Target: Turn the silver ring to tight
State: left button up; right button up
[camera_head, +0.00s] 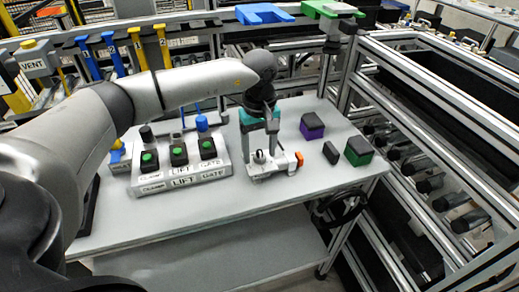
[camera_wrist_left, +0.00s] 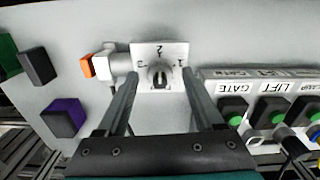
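A small light fixture (camera_head: 262,172) stands on the table below my left gripper (camera_head: 273,150). In the left wrist view its white plate (camera_wrist_left: 176,50) carries numbers around a dark-and-silver knob (camera_wrist_left: 158,76). A silver round collar (camera_wrist_left: 121,65) sits beside the plate, in line with a white block (camera_wrist_left: 103,64) and an orange end piece (camera_wrist_left: 87,67). I cannot tell surely which silver part is the ring, and I see no tight mark. The left gripper (camera_wrist_left: 160,82) is open and empty, its fingers apart on either side of the knob. My right gripper is not in view.
A panel (camera_head: 181,178) with several green buttons, labelled CLAMP, LIFT and GATE, stands left of the fixture. A purple block (camera_head: 312,130), a dark block (camera_head: 331,153) and a green block (camera_head: 359,156) lie to the right. The table's front (camera_head: 225,205) is clear.

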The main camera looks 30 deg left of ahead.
pick_arm(q)
notch_tip(320, 180, up, 15)
jog(key=shift+r+p, duration=0.15)
jog(key=shift+p, duration=0.3)
dwell(0.6)
